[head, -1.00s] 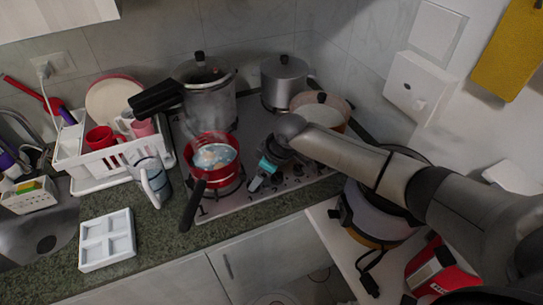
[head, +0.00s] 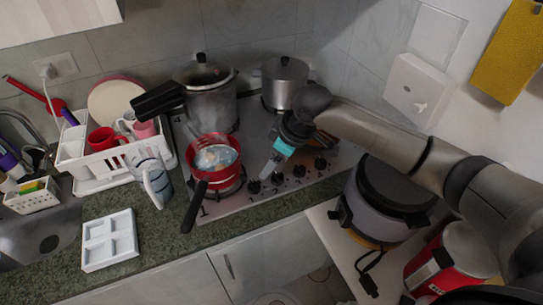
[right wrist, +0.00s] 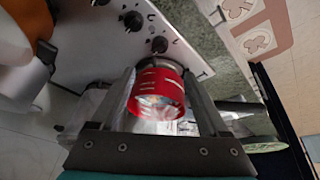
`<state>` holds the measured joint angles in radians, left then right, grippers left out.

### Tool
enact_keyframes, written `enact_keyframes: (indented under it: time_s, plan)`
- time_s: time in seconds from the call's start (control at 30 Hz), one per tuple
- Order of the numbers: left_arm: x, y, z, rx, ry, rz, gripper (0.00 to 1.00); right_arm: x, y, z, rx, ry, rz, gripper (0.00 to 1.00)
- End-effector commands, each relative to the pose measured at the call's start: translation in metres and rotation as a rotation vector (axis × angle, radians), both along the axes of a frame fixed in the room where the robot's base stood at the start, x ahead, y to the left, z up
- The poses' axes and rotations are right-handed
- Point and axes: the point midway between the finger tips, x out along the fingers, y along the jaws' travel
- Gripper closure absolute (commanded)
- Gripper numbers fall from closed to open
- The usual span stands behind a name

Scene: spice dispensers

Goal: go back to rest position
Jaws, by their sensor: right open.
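My right arm comes in from the right in the head view and reaches over the stove. My right gripper (head: 273,164) is above the right part of the cooktop, to the right of the red saucepan (head: 213,160). Its fingers point down and toward the front edge. In the right wrist view the gripper (right wrist: 160,80) has its fingers spread apart. The red saucepan (right wrist: 158,92) shows beyond the gap, and nothing is visibly held. My left gripper is in neither view.
A large dark-handled pot (head: 208,95) and a lidded steel pot (head: 284,82) stand at the stove's back. A rice cooker (head: 385,200) stands under my right arm. A dish rack (head: 95,155), glass jug (head: 154,178) and white tray (head: 110,240) are at left.

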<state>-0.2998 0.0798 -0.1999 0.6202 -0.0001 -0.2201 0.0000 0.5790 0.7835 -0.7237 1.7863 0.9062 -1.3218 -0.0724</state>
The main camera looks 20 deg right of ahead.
Motion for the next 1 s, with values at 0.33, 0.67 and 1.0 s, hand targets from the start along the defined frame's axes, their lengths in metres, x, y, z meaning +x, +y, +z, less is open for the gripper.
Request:
enact_keyframes:
  time_s: [0.33,0.67,1.0]
  plan:
    - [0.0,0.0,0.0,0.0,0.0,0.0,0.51,-0.01,0.013,-0.008,0.009,0.004,0.015,0.22]
    - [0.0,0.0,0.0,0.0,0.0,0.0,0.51,-0.083,0.077,-0.043,0.081,0.004,0.008,0.22]
    - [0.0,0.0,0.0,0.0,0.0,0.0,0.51,-0.161,0.077,-0.055,0.109,0.021,-0.231,0.22]
